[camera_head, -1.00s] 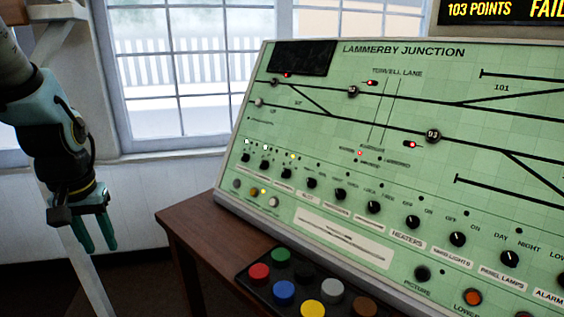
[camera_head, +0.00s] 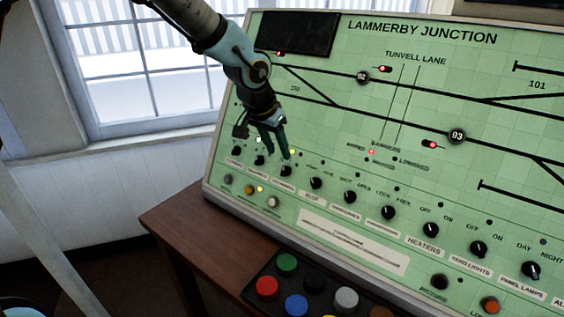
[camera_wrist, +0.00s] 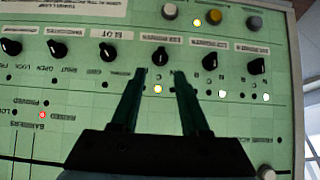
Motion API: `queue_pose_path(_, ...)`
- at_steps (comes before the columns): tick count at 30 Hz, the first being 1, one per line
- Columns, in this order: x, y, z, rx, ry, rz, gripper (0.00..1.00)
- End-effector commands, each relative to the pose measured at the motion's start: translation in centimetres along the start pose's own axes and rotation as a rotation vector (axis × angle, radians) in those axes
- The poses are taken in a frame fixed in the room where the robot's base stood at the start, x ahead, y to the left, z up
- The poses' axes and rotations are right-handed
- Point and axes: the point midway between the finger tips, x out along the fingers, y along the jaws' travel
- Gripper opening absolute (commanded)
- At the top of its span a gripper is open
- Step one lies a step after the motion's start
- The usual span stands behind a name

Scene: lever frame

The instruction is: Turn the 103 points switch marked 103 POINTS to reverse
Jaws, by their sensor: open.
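The points switches are black knobs in the row at the left end of the green panel (camera_head: 430,190); I cannot read which one is marked 103 POINTS. My gripper (camera_head: 275,156) is open and empty in front of this end of the panel. In the wrist view, which shows the panel upside down, the gripper (camera_wrist: 160,72) has its two fingers apart, with one black knob (camera_wrist: 160,57) just beyond the gap between the tips. That knob, third from the panel's end, also shows in the head view (camera_head: 286,170). I cannot tell whether the fingers touch the panel.
Two more knobs (camera_wrist: 210,60) (camera_wrist: 257,66) stand close beside it, and the SLOT knob (camera_wrist: 107,52) is on the other side. Small lamps (camera_wrist: 158,89) are lit near the knobs. Push buttons (camera_head: 249,190) are below. A box of coloured buttons (camera_head: 287,264) stands on the wooden desk (camera_head: 178,215).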

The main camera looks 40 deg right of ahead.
Motion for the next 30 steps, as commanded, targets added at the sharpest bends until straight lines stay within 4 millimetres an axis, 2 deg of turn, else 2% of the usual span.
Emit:
queue_pose_path(3, 2.4, 0.1, 0.1, 0.002, -0.004, 0.003, 0.45)
queue_pose_path(9, 5.4, 0.0, 0.0, 0.000, -0.002, 0.001, 0.45)
queue_pose_path(15, 6.7, 0.0, 0.1, -0.001, 0.000, 0.000, 0.45)
queue_pose_path(23, 6.8, -0.1, 0.1, -0.001, 0.000, -0.001, 0.45)
queue_pose_path(30, 6.8, -0.1, 0.1, -0.001, 0.000, -0.001, 0.19)
